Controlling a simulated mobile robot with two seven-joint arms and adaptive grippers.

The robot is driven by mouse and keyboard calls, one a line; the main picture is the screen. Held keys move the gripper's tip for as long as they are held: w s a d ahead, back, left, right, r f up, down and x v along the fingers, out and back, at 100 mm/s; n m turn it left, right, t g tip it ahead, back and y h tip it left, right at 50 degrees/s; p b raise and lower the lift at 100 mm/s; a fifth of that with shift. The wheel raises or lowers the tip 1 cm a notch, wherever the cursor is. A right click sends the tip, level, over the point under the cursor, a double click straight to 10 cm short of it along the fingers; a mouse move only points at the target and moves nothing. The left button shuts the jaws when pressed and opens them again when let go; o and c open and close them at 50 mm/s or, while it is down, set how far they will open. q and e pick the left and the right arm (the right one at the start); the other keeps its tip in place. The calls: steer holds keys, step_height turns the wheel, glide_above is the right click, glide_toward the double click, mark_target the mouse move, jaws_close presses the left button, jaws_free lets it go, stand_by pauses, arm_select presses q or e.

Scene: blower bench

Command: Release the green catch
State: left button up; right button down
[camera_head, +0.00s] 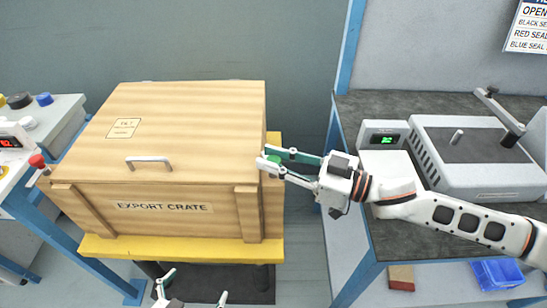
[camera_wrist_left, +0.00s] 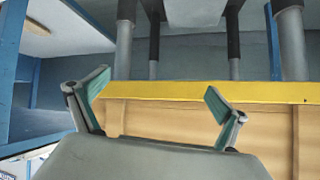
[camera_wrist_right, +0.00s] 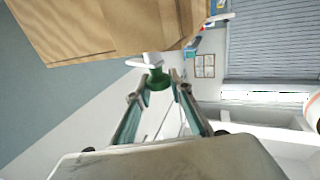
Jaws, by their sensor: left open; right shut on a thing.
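The wooden export crate (camera_head: 160,180) stands closed on a yellow-edged stand, with a metal handle (camera_head: 149,160) on its lid. The green catch (camera_head: 275,160) is on the crate's right side. It also shows in the right wrist view (camera_wrist_right: 158,82) as a green knob by a white fitting. My right gripper (camera_head: 268,157) is shut on the green catch, its fingers on either side of it. My left gripper (camera_head: 192,292) is open and empty, low in front of the crate. In the left wrist view its open fingers (camera_wrist_left: 155,97) frame the crate and the yellow edge.
The yellow stand edge (camera_head: 180,249) runs below the crate. At right, a dark bench (camera_head: 360,103) carries a grey machine (camera_head: 475,165) and a box with a green display (camera_head: 384,138). A red knob (camera_head: 37,161) is left of the crate. A blue bin (camera_head: 497,272) sits low at right.

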steer(key=shift+s+a+r+m+t+p, duration=0.1)
steer(key=shift+r+m+t+p, duration=0.1)
steer(key=shift+m+t+p, duration=0.25)
steer(key=shift+r+m+t+h+p, duration=0.1)
steer(key=shift+m+t+h+p, duration=0.35)
steer(key=shift+t+p, duration=0.3)
steer(key=shift+t+h, duration=0.25)
steer(key=shift+t, duration=0.05)
steer(key=shift+r+m+t+h+p, duration=0.1)
steer(key=shift+m+t+h+p, duration=0.7)
steer(key=shift+m+t+p, duration=0.4)
steer(key=shift+t+h+p, duration=0.3)
steer(key=shift+h+p, duration=0.05)
steer(key=shift+h, duration=0.15)
steer(key=shift+f, duration=0.2)
steer(key=c, duration=1.8)
jaws_free()
steer(key=shift+o, duration=0.2)
steer(key=shift+f, duration=0.1)
